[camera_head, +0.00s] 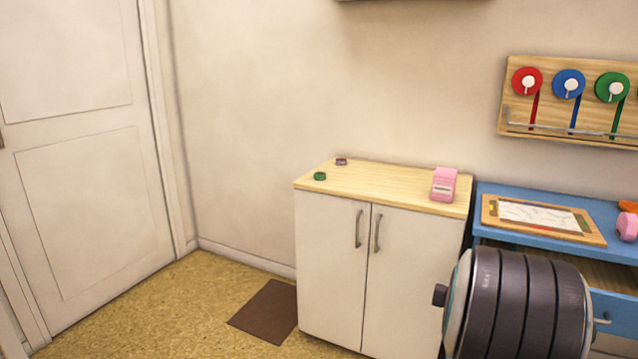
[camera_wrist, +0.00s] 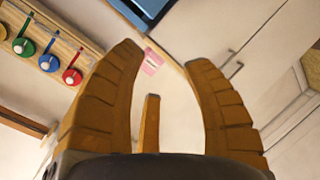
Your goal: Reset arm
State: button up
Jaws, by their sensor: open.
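My gripper (camera_wrist: 162,62) shows in the wrist view with its orange-brown fingers spread apart and nothing between them. In the head view, a dark ribbed part of my arm fills the lower right, in front of the blue desk, and the fingers do not show. A pink stamp-like object (camera_head: 444,184) stands on the wood top of the white cabinet (camera_head: 330,262). It also shows beyond the fingers in the wrist view (camera_wrist: 151,62). A small green round item (camera_head: 320,176) and a small purple one (camera_head: 341,161) sit at the cabinet top's left end.
A blue desk (camera_head: 490,189) stands right of the cabinet, with a clipboard (camera_head: 490,212) and another pink item (camera_head: 627,226) on it. A wall board (camera_head: 518,60) carries colored discs. A white door (camera_head: 80,190) is at left. The floor (camera_head: 190,300) before it is open around a brown mat (camera_head: 268,312).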

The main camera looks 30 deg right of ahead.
jog(key=w+a+r+y+p, duration=0.1)
jog(key=a+r+y+p, duration=0.3)
jog(key=a+r+p, duration=0.55)
jog(key=w+a+r+y+p, duration=0.2)
jog(key=a+r+y+p, duration=0.2)
jog(key=a, duration=1)
jog(key=s+a+r+g+y+p, duration=0.2)
jog(key=s+a+r+p, duration=0.3)
jog(key=s+a+p, duration=0.1)
jog(key=s+a+r+m+g+y+p, duration=0.1)
jog(key=s+a+r+g+p, duration=0.2)
jog(key=s+a+r+p, duration=0.2)
jog(key=s+a+p, duration=0.2)
jog(key=s+a, duration=0.2)
jog(key=shift+s+a+r+g+y, duration=0.25)
jog(key=shift+s+a+g+y, duration=0.05)
jog(key=shift+a+y, duration=0.1)
